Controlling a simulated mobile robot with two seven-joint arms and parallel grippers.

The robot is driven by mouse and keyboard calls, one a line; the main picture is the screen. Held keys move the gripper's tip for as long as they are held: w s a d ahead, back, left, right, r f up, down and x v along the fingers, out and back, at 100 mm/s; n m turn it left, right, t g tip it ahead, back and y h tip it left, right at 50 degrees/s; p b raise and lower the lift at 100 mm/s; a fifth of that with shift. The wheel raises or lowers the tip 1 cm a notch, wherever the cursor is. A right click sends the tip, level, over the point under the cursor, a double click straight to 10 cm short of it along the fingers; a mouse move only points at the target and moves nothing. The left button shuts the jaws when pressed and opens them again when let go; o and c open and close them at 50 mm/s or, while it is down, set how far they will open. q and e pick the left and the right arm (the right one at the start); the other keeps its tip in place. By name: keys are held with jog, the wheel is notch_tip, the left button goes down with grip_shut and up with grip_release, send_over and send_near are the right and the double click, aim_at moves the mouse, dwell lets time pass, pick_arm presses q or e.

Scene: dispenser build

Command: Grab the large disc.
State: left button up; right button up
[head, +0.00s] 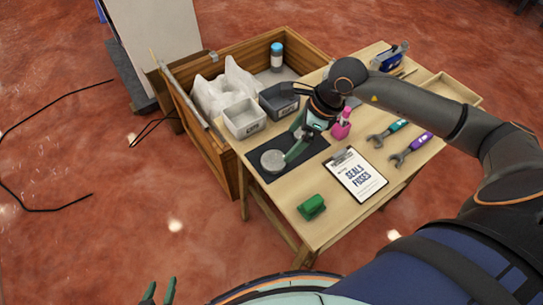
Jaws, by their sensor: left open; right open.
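A round grey disc (273,161), which looks like the large disc, lies on the black mat (263,174) near the left edge of the table. My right gripper (291,144) is open over the mat, just to the right of the disc. One green finger comes close to the disc's right edge; I cannot tell whether it touches. My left gripper (160,291) is open and empty at the bottom left, away from the table and over the red floor.
Two bins, one white (244,119) and one dark grey (279,101), stand behind the mat. A pink bottle (341,124), a clipboard (356,176), a green block (312,207) and two wrenches (388,133) (411,149) occupy the table. A wooden crate (212,153) stands behind it.

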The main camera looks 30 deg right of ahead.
aim_at(274, 160)
jog(key=x, duration=0.3)
jog(key=shift+a+f, duration=0.15)
jog(key=shift+f, duration=0.1)
jog(key=shift+a+x, duration=0.2)
jog(key=shift+x, duration=2.55)
jog(key=shift+r, duration=0.1)
jog(key=shift+c, duration=0.2)
grip_shut()
jog(key=shift+r, duration=0.1)
